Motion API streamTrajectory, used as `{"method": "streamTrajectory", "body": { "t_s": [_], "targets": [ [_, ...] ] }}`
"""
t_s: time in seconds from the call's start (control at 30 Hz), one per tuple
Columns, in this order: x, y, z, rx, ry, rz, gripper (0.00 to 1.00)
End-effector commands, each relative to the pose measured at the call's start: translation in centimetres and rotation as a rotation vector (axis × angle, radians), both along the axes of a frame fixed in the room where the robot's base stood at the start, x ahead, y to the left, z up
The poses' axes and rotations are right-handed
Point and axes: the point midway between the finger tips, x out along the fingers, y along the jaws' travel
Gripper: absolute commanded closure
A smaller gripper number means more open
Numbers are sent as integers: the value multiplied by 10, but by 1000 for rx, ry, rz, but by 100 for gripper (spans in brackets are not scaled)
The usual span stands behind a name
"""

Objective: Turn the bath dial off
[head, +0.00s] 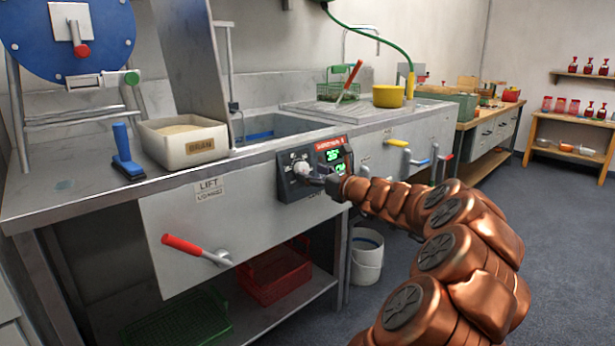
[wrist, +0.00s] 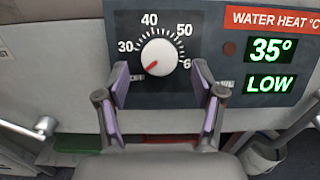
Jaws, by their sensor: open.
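The bath dial (wrist: 159,57) is a round white knob on a dark control panel (wrist: 215,50), with a scale marked 30 to 60. Its red pointer mark points down and left, below the 30, towards a small label too blurred to read. The dial also shows in the head view (head: 301,168). My gripper (wrist: 160,72) is open in front of the panel. Its purple-padded fingers stand left and right of the dial's lower part, with gaps visible on both sides. Nothing is held. The display (wrist: 271,50) reads 35° and, below, LOW.
The panel is on the front of a steel bench (head: 225,215). A red lever (head: 190,246) sticks out to the left, below the panel. A bran box (head: 185,142) and a blue-handled brush (head: 126,150) stand on top. A white bucket (head: 367,262) is on the floor.

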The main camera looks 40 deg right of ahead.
Motion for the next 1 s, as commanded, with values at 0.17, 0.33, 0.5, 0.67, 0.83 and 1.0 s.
{"method": "streamTrajectory", "body": {
  "t_s": [0.17, 0.33, 0.5, 0.67, 0.83, 1.0],
  "targets": [
    [17, 0, -2, 0, 1, 2, 32],
    [23, 0, 0, -1, 0, 1, 32],
    [23, 0, 1, -1, 0, 1, 32],
    [22, 0, 1, -1, 0, 1, 45],
    [22, 0, 1, -1, 0, 1, 62],
    [22, 0, 1, -1, 0, 1, 80]
  ]
}}
